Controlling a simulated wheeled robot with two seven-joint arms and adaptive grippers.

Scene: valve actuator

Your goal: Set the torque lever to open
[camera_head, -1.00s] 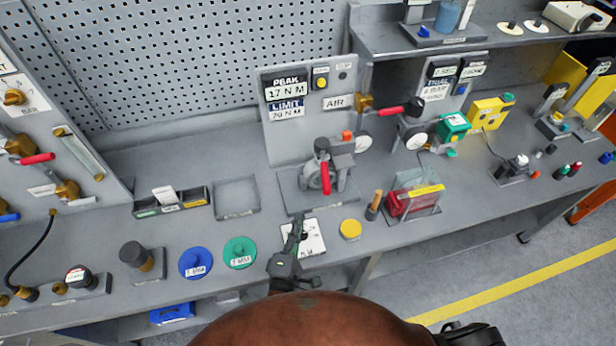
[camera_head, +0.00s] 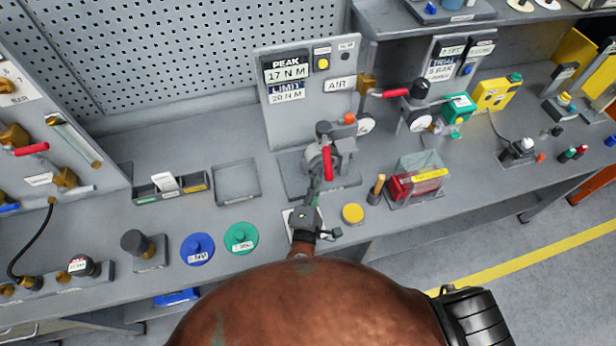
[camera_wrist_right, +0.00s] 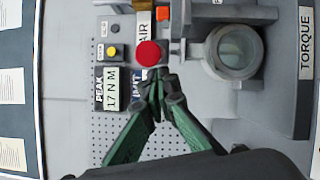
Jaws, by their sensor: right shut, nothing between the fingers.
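The torque lever (camera_head: 328,163) has a red grip and hangs on the front of a grey valve actuator (camera_head: 312,160), with its dark top end near the hub. In the right wrist view the red round end of the lever (camera_wrist_right: 148,53) shows just beyond my fingertips. My right gripper (camera_head: 316,182) is shut and empty, its fingers pointing up toward the lower end of the grip. In the right wrist view its fingertips (camera_wrist_right: 161,82) meet close to the red end; I cannot tell whether they touch it. My left gripper is not in view.
Behind stands a panel (camera_head: 275,120) reading PEAK 17 N M. A yellow button (camera_head: 352,214), a wooden-handled tool (camera_head: 376,190) and a red covered box (camera_head: 418,182) sit to the right. Blue (camera_head: 197,249) and green (camera_head: 241,238) discs and an empty tray (camera_head: 237,199) lie left.

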